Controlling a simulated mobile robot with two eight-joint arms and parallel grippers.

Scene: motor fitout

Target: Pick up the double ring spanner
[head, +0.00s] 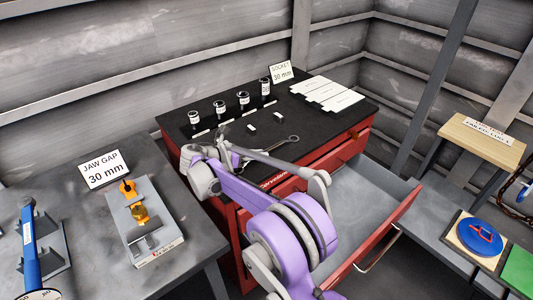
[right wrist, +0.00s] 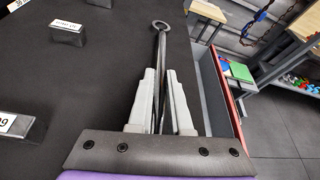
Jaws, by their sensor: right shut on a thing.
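The double ring spanner (head: 279,144) is a dark grey metal bar whose one ring end shows at the right front of the black cabinet top. In the right wrist view the spanner (right wrist: 161,45) runs away from me between the fingers, its far ring clear of them. My right gripper (head: 256,153) is shut on its shaft; the grip also shows in the right wrist view (right wrist: 161,78). The near ring is hidden by the hand. I cannot tell whether the spanner touches the top. My left gripper is not in view.
A drawer (head: 375,200) stands open below. A grey bench (head: 85,225) with a fixture is at left.

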